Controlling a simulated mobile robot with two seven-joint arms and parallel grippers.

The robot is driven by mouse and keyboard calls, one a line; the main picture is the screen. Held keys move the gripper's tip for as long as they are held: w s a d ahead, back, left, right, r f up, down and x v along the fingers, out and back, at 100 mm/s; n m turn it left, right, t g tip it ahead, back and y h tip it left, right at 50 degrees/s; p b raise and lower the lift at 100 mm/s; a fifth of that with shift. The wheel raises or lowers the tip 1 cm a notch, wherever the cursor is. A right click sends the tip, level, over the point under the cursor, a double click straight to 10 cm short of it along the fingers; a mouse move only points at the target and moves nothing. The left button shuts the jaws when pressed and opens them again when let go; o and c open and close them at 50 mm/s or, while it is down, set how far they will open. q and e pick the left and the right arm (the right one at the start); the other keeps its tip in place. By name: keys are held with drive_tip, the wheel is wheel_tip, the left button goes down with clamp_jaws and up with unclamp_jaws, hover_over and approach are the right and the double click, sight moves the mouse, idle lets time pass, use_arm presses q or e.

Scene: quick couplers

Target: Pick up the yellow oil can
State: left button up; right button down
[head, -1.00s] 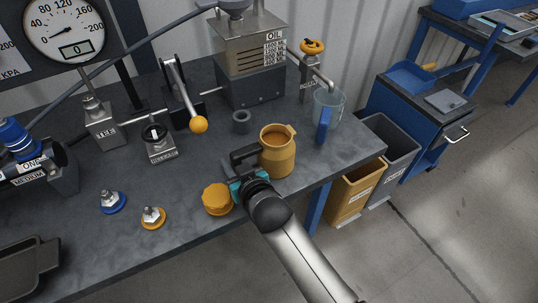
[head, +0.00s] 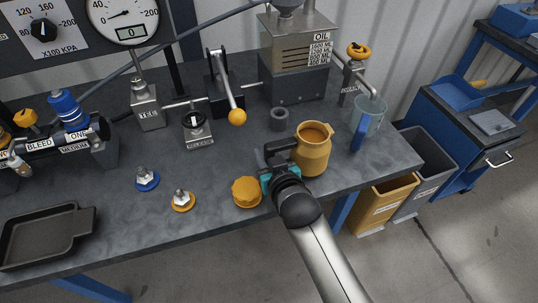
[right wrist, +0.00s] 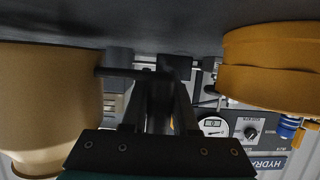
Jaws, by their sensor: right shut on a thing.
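The yellow oil can (head: 314,154) stands upright on the dark workbench, near its front right edge. It is open at the top, with a spout at the upper right. My right gripper (head: 277,160) is at its left side, low over the bench, shut on the can's dark handle. The right wrist view shows the can's wall (right wrist: 50,100) at left and a dark bar running from it to between my fingers (right wrist: 155,100). The exact grip is partly hidden. The can appears to rest on the bench. My left gripper is not in view.
An orange cap (head: 247,191) lies close left of my right gripper. A clear jug (head: 368,118) with a blue handle stands right of the can. A grey ring (head: 279,118) and a lever's orange knob (head: 237,117) are behind. Bins (head: 383,203) stand beyond the bench edge.

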wheel_tip(320, 180, up, 19)
drive_tip(key=p, duration=0.5)
drive_tip(key=shift+f, duration=0.1)
drive_tip(key=c, duration=1.3)
unclamp_jaws()
clamp_jaws()
